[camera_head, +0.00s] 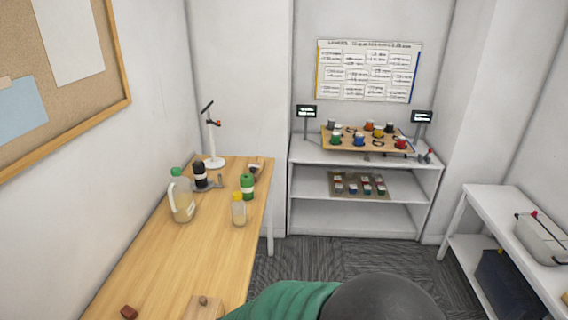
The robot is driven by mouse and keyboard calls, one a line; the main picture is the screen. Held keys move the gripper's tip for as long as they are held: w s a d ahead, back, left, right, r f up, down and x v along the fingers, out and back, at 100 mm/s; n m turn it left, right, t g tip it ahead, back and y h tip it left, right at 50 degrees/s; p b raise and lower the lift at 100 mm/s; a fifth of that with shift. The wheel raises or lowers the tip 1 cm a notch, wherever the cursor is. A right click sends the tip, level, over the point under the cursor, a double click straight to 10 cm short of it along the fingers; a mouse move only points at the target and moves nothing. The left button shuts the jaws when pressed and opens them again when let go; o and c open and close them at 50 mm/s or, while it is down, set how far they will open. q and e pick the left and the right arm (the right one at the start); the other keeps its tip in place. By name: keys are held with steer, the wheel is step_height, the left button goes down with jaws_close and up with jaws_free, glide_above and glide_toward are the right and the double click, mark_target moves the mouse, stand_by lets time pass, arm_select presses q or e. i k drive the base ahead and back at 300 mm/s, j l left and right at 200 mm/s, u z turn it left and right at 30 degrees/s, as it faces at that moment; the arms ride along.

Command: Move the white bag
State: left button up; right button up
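A whitish, box-like thing (543,239) with a dark strap or handle and a small red part rests on top of the white side table at the right edge. It is the nearest match to a white bag, but I cannot tell for sure that it is one. Neither of my grippers shows in the head view. A green and dark rounded shape fills the bottom centre and hides the floor there; I cannot tell what it is.
The wooden table (160,265) at left holds a jug (182,205), bottles and a lamp stand. A white shelf (360,222) at the back holds a tray of mugs. A dark blue box (505,285) is under the side table. Carpet (340,257) between is clear.

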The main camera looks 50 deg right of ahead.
mark_target(548, 253)
steer(key=k+z, duration=0.2)
steer(key=z, duration=0.15)
steer(key=k+l+z, duration=0.1)
steer(key=z, duration=0.25)
steer(key=k+l+z, duration=0.15)
steer(key=k+z, duration=0.2)
steer(key=i+l+z, duration=0.1)
steer(key=z, duration=0.35)
steer(key=i+l+z, duration=0.1)
steer(key=z, duration=0.35)
steer(key=i+z, duration=0.2)
steer(key=z, duration=0.3)
steer(key=i+j+z, duration=0.1)
steer(key=z, duration=0.35)
steer(key=i+j+z, duration=0.1)
steer(key=z, duration=0.35)
steer(key=i+j, duration=0.15)
steer(key=i+z, duration=0.1)
steer(key=z, duration=0.25)
steer(key=i+z, duration=0.15)
steer(key=z, duration=0.2)
steer(key=i+j+z, duration=0.35)
steer(key=i+j, duration=0.15)
steer(key=i, duration=0.15)
steer(key=i+j+z, duration=0.3)
steer(key=i+j, duration=0.25)
steer(key=j, duration=0.15)
steer(key=i+j, duration=0.3)
steer(key=j, duration=0.1)
